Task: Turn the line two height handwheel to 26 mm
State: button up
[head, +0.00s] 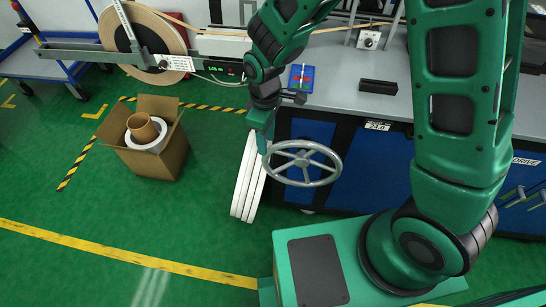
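The grey spoked handwheel (318,181) stands out from the front of the blue-panelled bench, low in the middle of the head view. A small white readout (377,126) on the bench front, to the right of the wheel, seems to show 24.0, in tiny print. My gripper (264,146) points down at the left edge of the handwheel rim. It overlaps the rim in the picture; I cannot tell whether it touches or grips it. Its fingers are seen edge-on, so their opening is hidden.
White discs (246,190) lean against the bench left of the wheel. An open cardboard box (152,168) with rolls stands on the floor. A large tape reel (143,42) hangs at upper left. A black block (378,87) lies on the grey bench top (345,95). Floor at lower left is clear.

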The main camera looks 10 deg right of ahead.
aim_at(267, 160)
notch_tip(267, 160, down, 11)
jog(key=shift+r, duration=0.1)
dwell(0.4)
